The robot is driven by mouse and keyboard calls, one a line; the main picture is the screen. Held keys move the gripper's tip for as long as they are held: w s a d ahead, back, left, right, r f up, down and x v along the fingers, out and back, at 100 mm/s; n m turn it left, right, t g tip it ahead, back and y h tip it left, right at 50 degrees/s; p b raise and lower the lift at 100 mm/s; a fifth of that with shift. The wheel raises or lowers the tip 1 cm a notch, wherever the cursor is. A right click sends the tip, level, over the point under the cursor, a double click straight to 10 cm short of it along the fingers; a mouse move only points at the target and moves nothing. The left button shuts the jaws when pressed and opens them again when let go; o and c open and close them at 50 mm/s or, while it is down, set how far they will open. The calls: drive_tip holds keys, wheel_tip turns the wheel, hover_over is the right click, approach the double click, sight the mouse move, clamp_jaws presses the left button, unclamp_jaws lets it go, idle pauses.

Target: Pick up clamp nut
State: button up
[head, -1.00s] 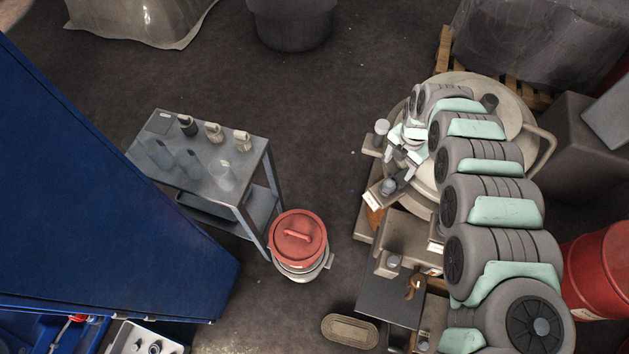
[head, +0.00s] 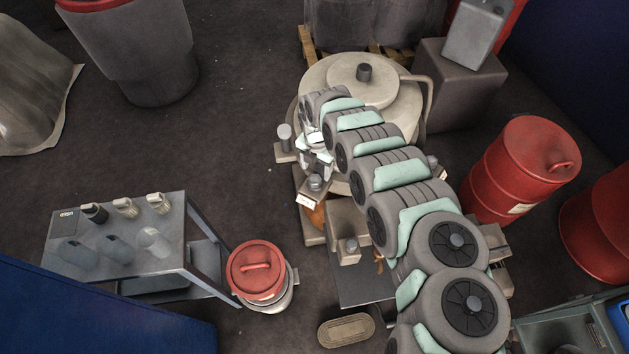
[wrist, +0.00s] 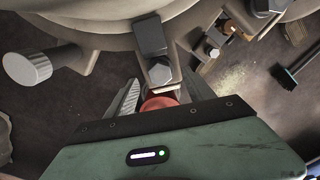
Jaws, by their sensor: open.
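Several grey clamp nuts sit on brackets around the rim of the pale round separator (head: 330,78). One clamp nut (head: 315,183) is just below my gripper (head: 318,160) in the head view. The fingers are open, with the bracket's end showing near the gap and nothing visibly held. Which nut is meant cannot be told.
A grey cart (head: 180,240) with bottles and a red-lidded pot (head: 257,268) stand left of the skid. A red drum (head: 525,165) stands right. A round knob (wrist: 27,68) juts out left in the wrist view. Open floor lies left of the separator.

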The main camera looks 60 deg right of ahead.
sight(315, 179)
drive_tip(key=f, duration=0.2)
drive_tip(key=a+f, duration=0.1)
drive_tip(key=shift+w+f+b, duration=0.15)
drive_tip(key=shift+f+b, duration=0.2)
drive_tip(key=shift+f, duration=0.05)
drive_tip(key=shift+d+f, duration=0.15)
drive_tip(key=shift+f, duration=0.45)
drive_tip(key=shift+c, duration=0.2)
clamp_jaws()
